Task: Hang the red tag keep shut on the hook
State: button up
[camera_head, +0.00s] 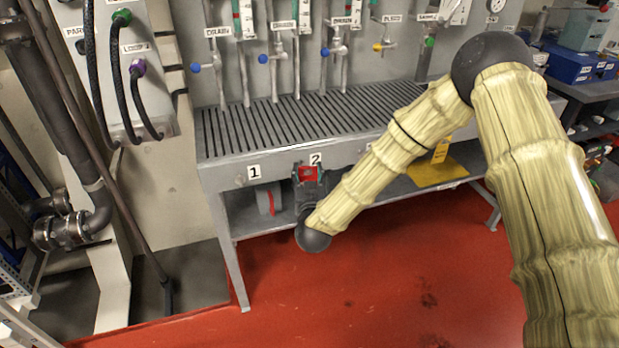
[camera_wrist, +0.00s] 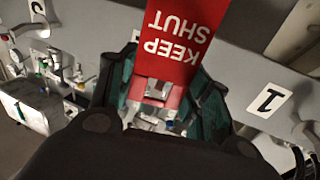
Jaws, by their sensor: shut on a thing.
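The red tag (camera_head: 308,174) is at the front edge of the grey bench, just below the label 2. In the wrist view the tag (camera_wrist: 180,38) reads KEEP SHUT upside down. My gripper (camera_head: 309,183) is shut on the tag's end, and its dark green fingers (camera_wrist: 160,95) stand on both sides of it. A small knob-like hook (camera_head: 240,180) sits left of the label 1 (camera_head: 254,172) on the bench front. Any hook by the label 2 (camera_head: 315,159) is hidden behind the tag and gripper, so I cannot tell whether the tag touches one.
The slatted grey bench (camera_head: 212,157) has valves and pipes above it. The red floor (camera_head: 390,290) in front is clear.

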jog(key=shift+w+a, duration=0.15)
jog(key=shift+w, duration=0.45)
jog(key=shift+w+a+f+b, duration=0.15)
jog(key=shift+w+f+b, duration=0.2)
jog(key=shift+w+f, duration=0.15)
jog(key=o, duration=0.9)
jog(key=shift+s, duration=0.1)
jog(key=s, duration=1.1)
jog(key=shift+s+d, duration=0.3)
jog(key=shift+s, duration=0.05)
